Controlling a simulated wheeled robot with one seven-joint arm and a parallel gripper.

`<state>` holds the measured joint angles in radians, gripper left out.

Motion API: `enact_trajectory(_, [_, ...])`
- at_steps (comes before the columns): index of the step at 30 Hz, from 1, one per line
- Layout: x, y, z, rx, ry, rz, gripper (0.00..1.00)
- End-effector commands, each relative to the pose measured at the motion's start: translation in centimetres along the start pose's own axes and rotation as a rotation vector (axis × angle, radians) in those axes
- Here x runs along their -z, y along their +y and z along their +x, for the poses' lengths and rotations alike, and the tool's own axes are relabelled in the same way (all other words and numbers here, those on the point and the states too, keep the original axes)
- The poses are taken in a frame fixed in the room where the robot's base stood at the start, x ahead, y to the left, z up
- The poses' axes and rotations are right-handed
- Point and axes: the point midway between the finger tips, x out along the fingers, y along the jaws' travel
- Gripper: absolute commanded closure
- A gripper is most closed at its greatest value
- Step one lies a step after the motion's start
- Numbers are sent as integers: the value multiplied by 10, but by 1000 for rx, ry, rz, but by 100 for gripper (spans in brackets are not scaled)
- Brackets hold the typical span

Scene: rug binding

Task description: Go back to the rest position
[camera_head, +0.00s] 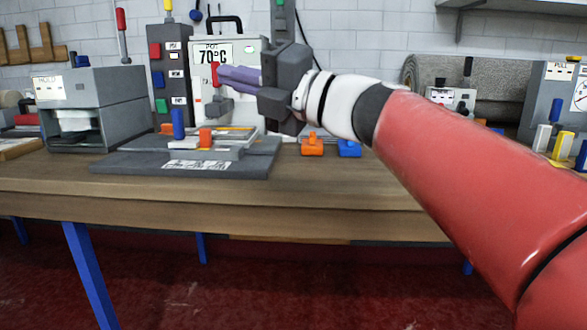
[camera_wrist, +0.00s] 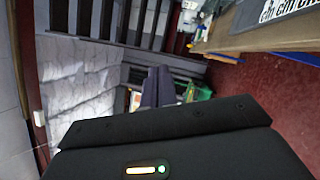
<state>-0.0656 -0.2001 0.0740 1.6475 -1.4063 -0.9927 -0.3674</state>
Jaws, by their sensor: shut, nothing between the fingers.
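My gripper (camera_head: 238,77) is in the head view, raised over the workbench and pointing left. Its purple fingers are together with nothing held. In the wrist view the fingers (camera_wrist: 158,88) show as a dark purple shape past the dark gripper body. My red and white arm reaches in from the right and hides part of the bench. The gripper is in front of the white panel reading 70°C (camera_head: 212,55), apart from the bench top.
The wooden workbench (camera_head: 300,200) carries a grey plate (camera_head: 120,163) with a blue upright handle, a grey box machine (camera_head: 95,105) at left, and orange (camera_head: 312,147) and blue (camera_head: 349,148) pieces. A rolled grey rug (camera_head: 430,70) lies behind my arm. Red floor (camera_head: 270,285) in front looks clear.

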Motion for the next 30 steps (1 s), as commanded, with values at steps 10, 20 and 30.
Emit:
enact_trajectory(10, [-46, -12, -40, -18, -375, 242, 100])
enact_trajectory(20, [-67, -113, -180, 19, -1085, 840, 100])
enact_trajectory(30, [79, -256, -320, 226, -1727, 1604, 100])
